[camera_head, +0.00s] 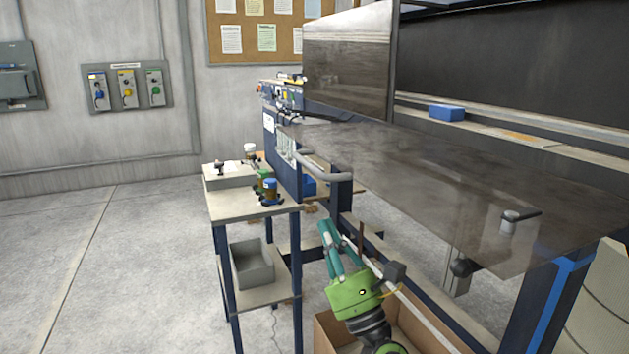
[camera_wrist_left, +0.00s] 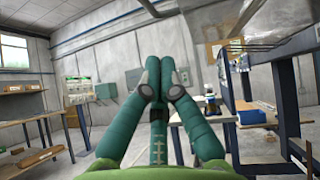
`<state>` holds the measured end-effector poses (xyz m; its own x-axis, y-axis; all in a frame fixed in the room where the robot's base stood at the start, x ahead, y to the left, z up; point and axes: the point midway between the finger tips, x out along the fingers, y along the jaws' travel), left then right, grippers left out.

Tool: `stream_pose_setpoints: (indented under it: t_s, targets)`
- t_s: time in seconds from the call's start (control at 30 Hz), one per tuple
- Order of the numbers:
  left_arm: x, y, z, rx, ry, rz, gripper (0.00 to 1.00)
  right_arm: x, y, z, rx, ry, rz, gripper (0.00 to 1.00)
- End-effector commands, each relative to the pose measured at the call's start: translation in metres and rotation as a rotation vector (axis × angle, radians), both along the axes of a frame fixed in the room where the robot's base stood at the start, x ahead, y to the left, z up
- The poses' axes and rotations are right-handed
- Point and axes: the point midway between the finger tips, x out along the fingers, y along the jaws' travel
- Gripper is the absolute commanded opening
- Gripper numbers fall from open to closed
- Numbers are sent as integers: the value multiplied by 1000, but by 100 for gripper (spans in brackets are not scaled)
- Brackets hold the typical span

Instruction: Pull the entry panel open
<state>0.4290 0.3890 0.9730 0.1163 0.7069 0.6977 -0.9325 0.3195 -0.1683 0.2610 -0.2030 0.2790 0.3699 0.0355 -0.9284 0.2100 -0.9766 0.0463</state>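The entry panel (camera_head: 430,185) appears to be the tinted see-through sheet on the machine, slanting across the right half of the head view. A grey bar handle (camera_head: 322,172) sits at its left end, and a small grey latch with a black lever (camera_head: 515,220) is near its lower right. My left gripper (camera_head: 328,226), green with teal fingers, is below the handle and apart from it. In the left wrist view, its fingers (camera_wrist_left: 157,80) are drawn together with nothing visible between them. A glassy edge (camera_wrist_left: 285,22) shows at that view's upper right. My right gripper is out of view.
A side table (camera_head: 238,212) with small bottles and a grey bin (camera_head: 252,264) stands left of my left gripper. A cardboard box (camera_head: 325,335) is below it. A blue frame post (camera_head: 555,305) stands at right. Floor at left is clear.

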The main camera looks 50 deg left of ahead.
Motion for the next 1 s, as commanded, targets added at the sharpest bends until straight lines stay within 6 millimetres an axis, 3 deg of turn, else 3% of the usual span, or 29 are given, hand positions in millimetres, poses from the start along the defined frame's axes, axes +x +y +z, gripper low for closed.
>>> stream_pose_setpoints:
  t_s: [0.03, 0.2, 0.37, 0.43, 0.6, 1.0]
  targets:
    - [1, 9, 14, 2, -4, 2, 0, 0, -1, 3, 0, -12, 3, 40]
    - [5, 34, 39, 3, -1, 2, 0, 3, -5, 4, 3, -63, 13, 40]
    - [2, 35, 58, 0, -1, -1, 0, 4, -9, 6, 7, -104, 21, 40]
    - [1, 35, 65, 0, -1, -1, 0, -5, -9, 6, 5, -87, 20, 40]
    - [0, 36, 73, 1, 2, 1, 0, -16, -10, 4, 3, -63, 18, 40]
    - [-1, 35, 75, 2, 4, 1, 0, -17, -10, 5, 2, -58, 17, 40]
